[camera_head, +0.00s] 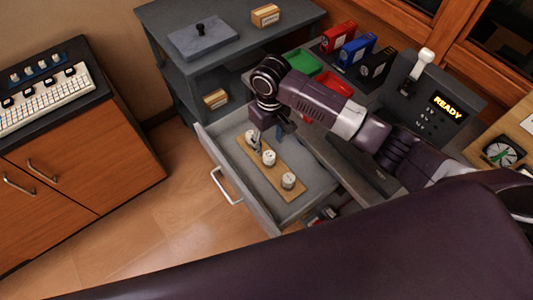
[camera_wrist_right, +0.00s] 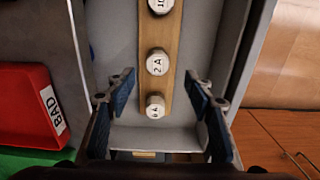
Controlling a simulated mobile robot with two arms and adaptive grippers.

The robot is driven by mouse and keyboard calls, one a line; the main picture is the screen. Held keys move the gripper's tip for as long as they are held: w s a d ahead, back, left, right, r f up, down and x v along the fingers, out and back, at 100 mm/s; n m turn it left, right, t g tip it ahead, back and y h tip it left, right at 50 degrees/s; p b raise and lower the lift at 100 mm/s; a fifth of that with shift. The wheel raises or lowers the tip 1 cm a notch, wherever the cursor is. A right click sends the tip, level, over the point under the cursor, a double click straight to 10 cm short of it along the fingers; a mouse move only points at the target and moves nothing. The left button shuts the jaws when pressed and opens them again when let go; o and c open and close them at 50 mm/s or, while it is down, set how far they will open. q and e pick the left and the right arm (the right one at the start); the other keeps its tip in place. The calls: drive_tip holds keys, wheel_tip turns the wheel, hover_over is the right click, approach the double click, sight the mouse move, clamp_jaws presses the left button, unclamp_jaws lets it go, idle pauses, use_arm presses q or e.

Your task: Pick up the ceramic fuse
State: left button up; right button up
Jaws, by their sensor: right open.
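Three white ceramic fuses stand in a row on a wooden strip (camera_head: 278,173) in an open grey drawer (camera_head: 315,180). In the head view they are the far fuse (camera_head: 250,136), the middle fuse (camera_head: 269,157) and the near fuse (camera_head: 288,180). The right wrist view shows a fuse marked 2 A (camera_wrist_right: 157,62), another that seems marked 6 A (camera_wrist_right: 155,105) and one partly cut off (camera_wrist_right: 160,5). My right gripper (camera_head: 271,138) is open and empty over the drawer's far end. In the wrist view its fingers (camera_wrist_right: 159,88) frame the strip from both sides. My left gripper is out of view.
Red (camera_head: 334,85) and green (camera_head: 302,64) bins stand right of the drawer; the red one also shows in the wrist view, labelled BAD (camera_wrist_right: 30,105). A machine reading READY (camera_head: 447,106) is further right. Drawer walls (camera_wrist_right: 238,60) run close beside the fingers.

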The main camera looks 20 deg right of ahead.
sight(269, 155)
drive_tip(key=shift+w+d+f, duration=0.15)
drive_tip(key=shift+w+f, duration=0.05)
drive_tip(key=shift+f, duration=0.15)
wheel_tip(269, 155, down, 6)
drive_tip(key=shift+s+r+p, duration=0.1)
drive_tip(key=shift+p, duration=0.35)
drive_tip(key=shift+f, duration=0.65)
drive_tip(key=shift+c, duration=0.7)
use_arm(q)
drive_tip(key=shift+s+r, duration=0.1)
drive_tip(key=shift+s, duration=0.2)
use_arm(e)
drive_tip(key=c, duration=1)
